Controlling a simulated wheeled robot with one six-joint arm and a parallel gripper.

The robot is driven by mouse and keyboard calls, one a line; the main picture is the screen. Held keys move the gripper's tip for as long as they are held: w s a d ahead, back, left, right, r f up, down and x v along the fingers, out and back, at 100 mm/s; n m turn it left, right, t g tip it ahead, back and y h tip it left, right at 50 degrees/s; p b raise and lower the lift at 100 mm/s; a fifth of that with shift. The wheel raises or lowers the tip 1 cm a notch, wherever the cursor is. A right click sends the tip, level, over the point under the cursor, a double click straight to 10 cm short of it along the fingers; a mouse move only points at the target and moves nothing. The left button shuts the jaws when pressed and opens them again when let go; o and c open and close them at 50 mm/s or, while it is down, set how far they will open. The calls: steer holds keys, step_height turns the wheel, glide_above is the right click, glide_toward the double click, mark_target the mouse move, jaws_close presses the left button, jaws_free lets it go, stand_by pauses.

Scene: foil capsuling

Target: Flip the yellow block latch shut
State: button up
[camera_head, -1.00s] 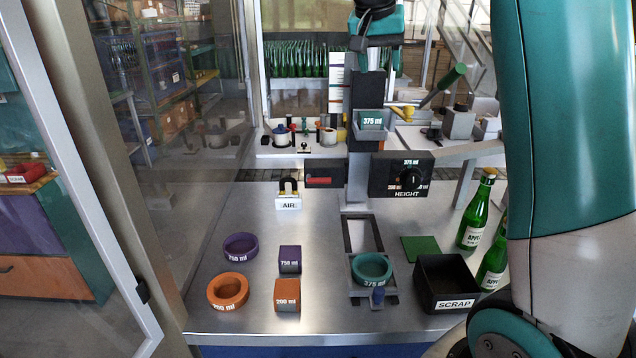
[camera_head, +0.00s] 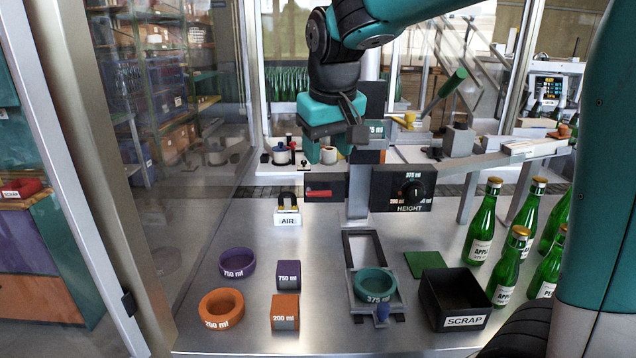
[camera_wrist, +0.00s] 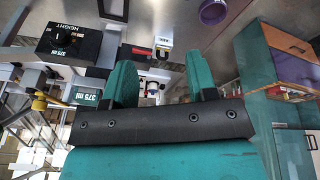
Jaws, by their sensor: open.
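The yellow latch (camera_head: 409,119) shows as a small yellow knob and lever just right of the teal 375 ml block (camera_head: 377,128) on the central column. My gripper hides part of that block. In the wrist view, the yellow latch (camera_wrist: 38,103) lies at the left, beside the 375 ml block (camera_wrist: 88,95). The latch sticks out from the block; its exact angle is hard to tell. My gripper (camera_head: 332,154) is open and empty, to the left of the block. In the wrist view its two teal fingers (camera_wrist: 160,72) are spread apart with nothing between them.
Below the block are the HEIGHT dial box (camera_head: 402,188) and a red-handled box (camera_head: 324,187). A green-gripped lever (camera_head: 445,88) rises at the right. Green bottles (camera_head: 483,222) and the SCRAP bin (camera_head: 455,298) stand at the right.

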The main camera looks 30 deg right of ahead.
steer(key=s+a+f+n, duration=0.1)
steer(key=a, duration=0.1)
steer(key=s+a+f+n+y+b, duration=0.1)
steer(key=s+a+f, duration=0.1)
steer(key=shift+f, duration=0.1)
